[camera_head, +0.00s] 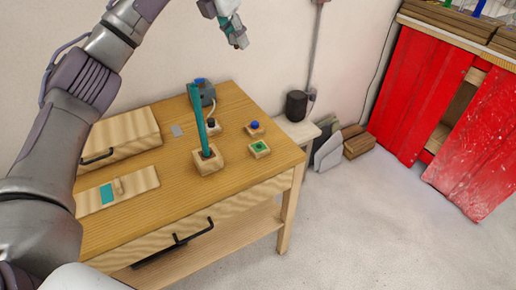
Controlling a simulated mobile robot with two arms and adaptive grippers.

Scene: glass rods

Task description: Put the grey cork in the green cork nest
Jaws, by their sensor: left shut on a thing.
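My left gripper (239,39) is raised near the wall, above and behind the table. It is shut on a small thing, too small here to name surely. The green cork nest (260,149) is a small wooden block with a green marking on top, near the table's right edge. No cork can be made out in it. My left gripper is well above it and apart from it. I cannot pick out the grey cork with certainty. My right gripper is not in view.
A tall teal rod (198,118) stands in a wooden block (209,164) left of the green nest. A blue-topped block (255,129) sits just behind that nest. A grey device (207,93) stands at the back. A wooden box (122,135) and a board (143,182) lie left.

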